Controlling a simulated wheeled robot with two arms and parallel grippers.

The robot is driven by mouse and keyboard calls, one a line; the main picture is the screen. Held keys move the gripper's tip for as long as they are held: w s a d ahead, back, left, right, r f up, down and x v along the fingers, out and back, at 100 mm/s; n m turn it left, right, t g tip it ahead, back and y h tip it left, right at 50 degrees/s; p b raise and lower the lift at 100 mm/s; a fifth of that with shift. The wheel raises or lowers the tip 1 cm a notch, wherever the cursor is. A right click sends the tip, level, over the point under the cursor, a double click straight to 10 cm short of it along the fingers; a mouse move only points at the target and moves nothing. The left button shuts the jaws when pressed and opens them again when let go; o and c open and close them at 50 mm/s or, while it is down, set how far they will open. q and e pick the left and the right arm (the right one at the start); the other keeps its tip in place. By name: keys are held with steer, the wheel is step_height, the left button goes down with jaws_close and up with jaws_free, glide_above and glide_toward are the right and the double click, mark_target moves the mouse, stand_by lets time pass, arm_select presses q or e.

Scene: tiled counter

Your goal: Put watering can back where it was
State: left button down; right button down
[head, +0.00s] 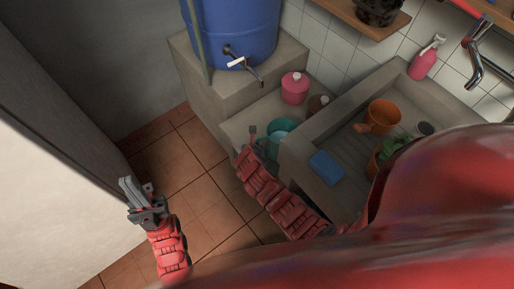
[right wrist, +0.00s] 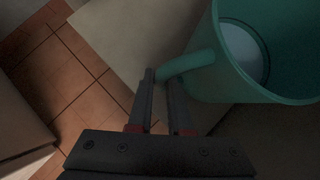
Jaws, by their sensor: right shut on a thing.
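A teal vessel (head: 283,126) with a handle stands at the left outer side of the concrete sink, over the low ledge; I cannot tell if it rests there. My right gripper (head: 253,131) is at its left side. In the right wrist view the teal vessel (right wrist: 240,50) fills the upper right, and my right gripper (right wrist: 163,76) is shut on its handle. An orange vessel (head: 383,113) with a spout-like part lies in the sink and looks like a watering can. My left gripper (head: 130,188) is empty, its fingers close together, over the floor at left.
A blue barrel (head: 235,30) with a tap (head: 243,63) stands on a concrete block. A pink container (head: 295,87) and a brown bottle (head: 317,104) are on the ledge. The sink holds a blue sponge (head: 327,167) and a potted plant (head: 392,150). The tiled floor (head: 185,160) is clear.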

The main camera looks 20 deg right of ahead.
steer(key=shift+f, duration=0.8)
steer(key=c, duration=0.8)
jaws_free()
steer(key=shift+c, duration=0.2)
steer(key=v, duration=1.2)
